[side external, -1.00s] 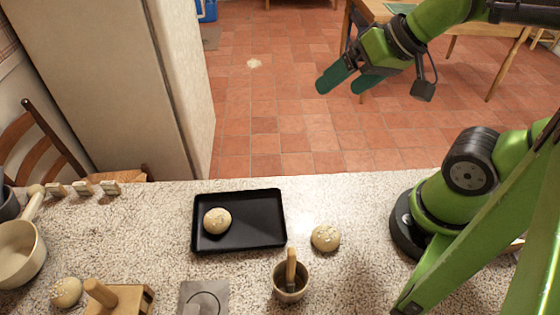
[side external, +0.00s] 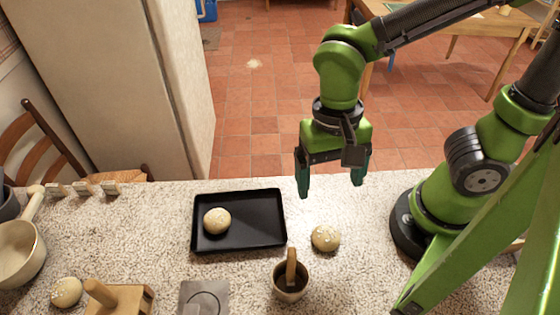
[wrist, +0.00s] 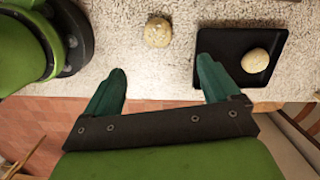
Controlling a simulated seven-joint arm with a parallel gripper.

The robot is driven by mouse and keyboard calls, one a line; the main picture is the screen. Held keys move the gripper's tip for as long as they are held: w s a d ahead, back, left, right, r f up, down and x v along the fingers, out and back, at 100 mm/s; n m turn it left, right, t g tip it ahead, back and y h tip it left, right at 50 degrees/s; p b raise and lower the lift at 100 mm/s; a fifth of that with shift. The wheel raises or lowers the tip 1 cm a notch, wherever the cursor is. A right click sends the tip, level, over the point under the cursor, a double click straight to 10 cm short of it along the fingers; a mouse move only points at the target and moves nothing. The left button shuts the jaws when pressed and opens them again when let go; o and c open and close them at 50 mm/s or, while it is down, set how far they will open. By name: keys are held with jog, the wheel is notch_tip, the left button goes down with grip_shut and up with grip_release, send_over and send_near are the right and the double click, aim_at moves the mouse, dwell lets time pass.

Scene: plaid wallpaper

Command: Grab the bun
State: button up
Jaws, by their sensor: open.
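One round, pale bun (side external: 325,238) lies on the speckled counter, right of the black tray. It also shows in the wrist view (wrist: 158,32), beyond and between my fingers. A second bun (side external: 217,221) sits in the left part of the tray (side external: 262,203); the wrist view shows it too (wrist: 255,61). A third bun (side external: 66,292) lies at the front left of the counter. My gripper (side external: 332,188) is open and empty, pointing down. It is above the counter's far edge, higher than and behind the loose bun.
A mortar with a pestle (side external: 290,280) stands in front of the loose bun. A grey square plate (side external: 205,298), a wooden block with a handle (side external: 121,296) and a cream pan (side external: 20,252) stand further left. The counter (side external: 345,205) is bare behind the loose bun.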

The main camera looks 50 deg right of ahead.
send_near(327, 231)
jog(key=f, duration=0.5)
jog(key=shift+s+a, duration=0.1)
jog(key=shift+a, duration=0.2)
jog(key=shift+s+f, duration=0.25)
jog(key=shift+f, duration=1.05)
jog(key=shift+s+f, duration=0.2)
jog(key=shift+f, duration=1.05)
jog(key=shift+c, duration=0.4)
jog(key=c, duration=1.1)
jog(key=shift+o, duration=0.2)
jog(key=shift+r, duration=0.15)
